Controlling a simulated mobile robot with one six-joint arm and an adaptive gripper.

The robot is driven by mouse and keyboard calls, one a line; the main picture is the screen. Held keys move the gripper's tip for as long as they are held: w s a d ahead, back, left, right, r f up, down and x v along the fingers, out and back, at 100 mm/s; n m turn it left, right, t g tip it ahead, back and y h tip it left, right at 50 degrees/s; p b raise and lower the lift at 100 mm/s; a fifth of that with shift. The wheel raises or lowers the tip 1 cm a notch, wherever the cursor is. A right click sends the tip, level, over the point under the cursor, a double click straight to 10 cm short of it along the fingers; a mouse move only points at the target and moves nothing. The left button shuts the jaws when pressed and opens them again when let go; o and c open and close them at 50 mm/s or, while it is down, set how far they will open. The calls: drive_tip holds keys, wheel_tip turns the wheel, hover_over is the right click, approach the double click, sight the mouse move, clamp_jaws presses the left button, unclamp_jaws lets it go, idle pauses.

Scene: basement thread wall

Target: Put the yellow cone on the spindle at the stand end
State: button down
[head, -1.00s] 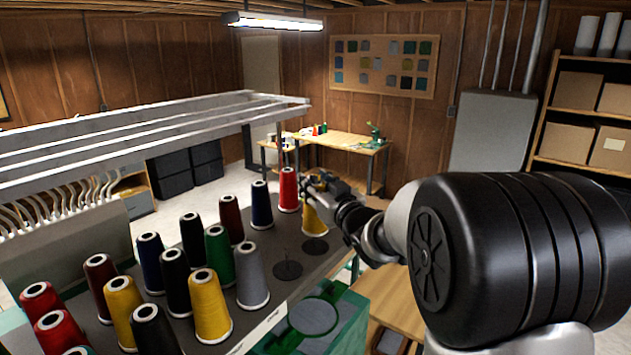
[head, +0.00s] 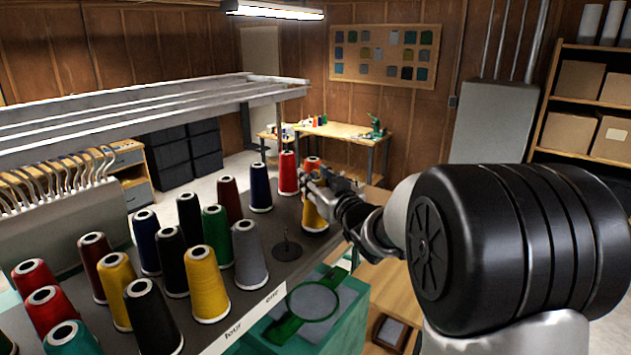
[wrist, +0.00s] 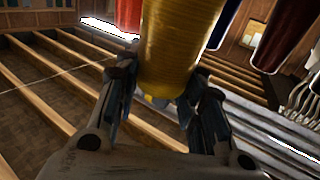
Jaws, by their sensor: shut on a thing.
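My gripper (head: 316,187) is shut on the yellow cone (head: 314,216), near its narrow top, towards the far right end of the stand. The cone looks upright, and its base is at or very close to the stand top (head: 262,268); I cannot tell whether it rests there. It covers the spot where a dark round spindle base was visible. In the wrist view the cone (wrist: 180,45) sits between both fingers (wrist: 165,110). A bare spindle on a dark disc (head: 287,249) stands nearer, left of the held cone.
A red cone (head: 288,174) and a blue cone (head: 260,188) stand left of my gripper; a red top (head: 312,163) shows behind it. A grey cone (head: 248,255) and several others fill the left. A metal rail (head: 150,105) runs overhead. A green-framed magnifier-like disc (head: 313,303) lies in front.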

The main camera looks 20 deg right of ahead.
drive_tip(key=shift+f, duration=0.15)
idle(0.3)
drive_tip(key=shift+f+b, duration=0.25)
drive_tip(key=shift+b, duration=0.2)
drive_tip(key=c, duration=1)
unclamp_jaws()
drive_tip(key=shift+o, duration=0.2)
drive_tip(key=shift+s, duration=0.1)
drive_tip(key=s+d, duration=0.1)
drive_tip(key=s, duration=1.1)
drive_tip(key=s+a+f+g+b, duration=0.3)
drive_tip(key=s+f+g+b, duration=0.1)
drive_tip(key=s+f, duration=0.4)
drive_tip(key=s+a+f+m+g+h+b, duration=0.1)
drive_tip(key=s+a+f+g+b, duration=0.2)
drive_tip(key=s+f, duration=0.6)
drive_tip(key=s+a+f+g+h+b, duration=0.1)
drive_tip(key=s+a+f+g+b, duration=0.2)
drive_tip(key=s, duration=1.1)
wheel_tip(320, 180, down, 6)
drive_tip(key=g+b, duration=0.3)
drive_tip(key=b, duration=0.1)
drive_tip(key=shift+a+f, duration=0.2)
drive_tip(key=shift+a, duration=0.15)
